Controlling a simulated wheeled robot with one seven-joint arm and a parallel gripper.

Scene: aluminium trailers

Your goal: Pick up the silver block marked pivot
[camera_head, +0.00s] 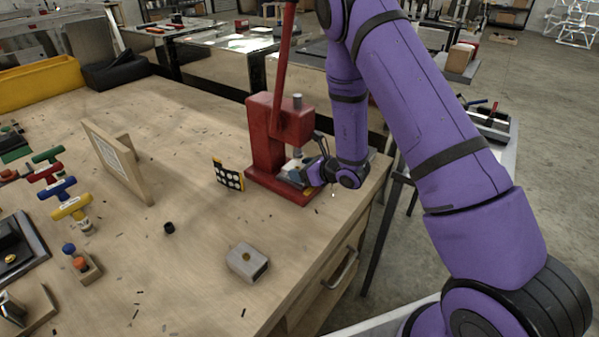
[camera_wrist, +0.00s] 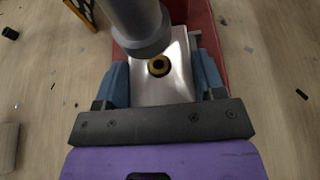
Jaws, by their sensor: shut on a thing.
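A silver block (camera_wrist: 152,90) with a brass-ringed hole in its top sits on the base of a red press (camera_head: 268,145), below the press's grey ram (camera_wrist: 138,25). My gripper (camera_head: 303,174) is at the front of the press. In the wrist view its blue fingers (camera_wrist: 162,74) are shut on the block's two sides. The ram hides part of the block's far end. No pivot marking can be read. A second grey block (camera_head: 247,262) with a hole lies apart on the bench near its front edge.
A black-and-yellow dotted plate (camera_head: 228,175) stands just left of the press. A small black cylinder (camera_head: 169,228), a wooden stand (camera_head: 115,160) and coloured T-handles (camera_head: 70,207) are farther left. The bench (camera_head: 190,290) between is mostly clear, with small scraps.

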